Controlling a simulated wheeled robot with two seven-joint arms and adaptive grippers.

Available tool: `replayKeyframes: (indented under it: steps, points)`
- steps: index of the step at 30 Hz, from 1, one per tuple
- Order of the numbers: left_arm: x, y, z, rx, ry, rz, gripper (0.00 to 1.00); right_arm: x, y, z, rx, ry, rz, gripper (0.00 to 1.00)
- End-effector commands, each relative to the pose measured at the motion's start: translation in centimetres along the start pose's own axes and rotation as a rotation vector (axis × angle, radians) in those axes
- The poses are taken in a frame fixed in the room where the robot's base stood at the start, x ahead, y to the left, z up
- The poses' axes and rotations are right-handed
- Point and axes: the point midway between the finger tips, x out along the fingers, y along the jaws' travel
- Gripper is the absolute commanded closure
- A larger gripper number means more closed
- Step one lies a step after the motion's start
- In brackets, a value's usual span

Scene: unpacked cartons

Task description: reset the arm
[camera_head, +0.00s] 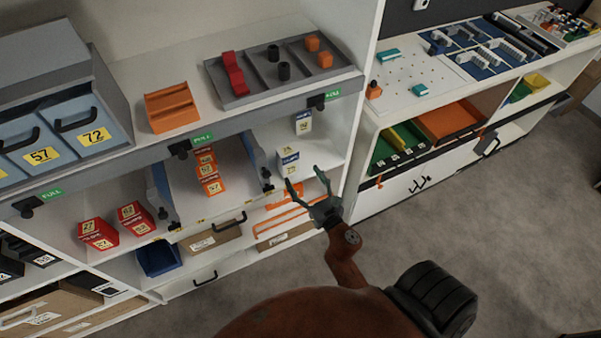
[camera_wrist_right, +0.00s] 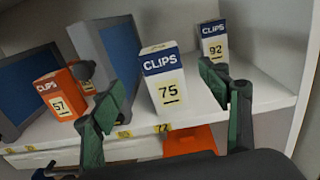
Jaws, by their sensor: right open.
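My right gripper (camera_head: 308,190) is open and empty in front of the middle shelf, at the end of my reddish-brown arm. In the right wrist view, its two green fingers (camera_wrist_right: 170,105) stand apart. A white and blue clips carton numbered 75 (camera_wrist_right: 164,80) stands upright on the shelf, between the fingers in that picture; I cannot tell how far beyond them it is. The same carton (camera_head: 289,162) shows just left of the gripper in the head view. A second clips carton, 92 (camera_wrist_right: 213,42), stands farther back. My left gripper is not in view.
Orange cartons (camera_head: 208,170) stand in a row between grey-blue dividers left of the gripper. Red cartons (camera_head: 98,234) stand farther left. A grey tray (camera_head: 240,96) rests on the shelf top above. A white workbench (camera_head: 415,85) is at right. The floor (camera_head: 500,220) there is clear.

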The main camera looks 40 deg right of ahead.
Motion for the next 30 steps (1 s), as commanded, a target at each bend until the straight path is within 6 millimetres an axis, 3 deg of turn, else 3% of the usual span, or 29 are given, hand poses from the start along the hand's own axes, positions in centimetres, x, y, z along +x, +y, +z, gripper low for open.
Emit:
replayKeyframes:
  steps: [14, 17, 20, 23, 26, 30]
  points:
    - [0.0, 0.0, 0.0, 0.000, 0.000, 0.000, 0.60, 0.0, 0.0, 0.0, 0.000, 0.000, 0.000, 0.31]
    - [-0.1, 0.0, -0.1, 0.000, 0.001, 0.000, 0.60, 0.1, 0.0, -0.8, 0.028, 0.014, 0.001, 0.31]
    - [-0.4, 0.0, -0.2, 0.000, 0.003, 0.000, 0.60, 0.1, 0.1, -3.9, 0.144, 0.071, -0.001, 0.31]
    - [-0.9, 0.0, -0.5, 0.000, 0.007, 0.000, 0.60, -0.3, 0.2, -9.5, 0.358, 0.174, -0.021, 0.31]
    - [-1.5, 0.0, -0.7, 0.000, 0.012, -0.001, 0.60, -1.7, 0.4, -16.6, 0.623, 0.302, -0.079, 0.31]
    - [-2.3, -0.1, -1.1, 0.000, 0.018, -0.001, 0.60, -5.4, 0.6, -26.3, 0.973, 0.467, -0.218, 0.31]
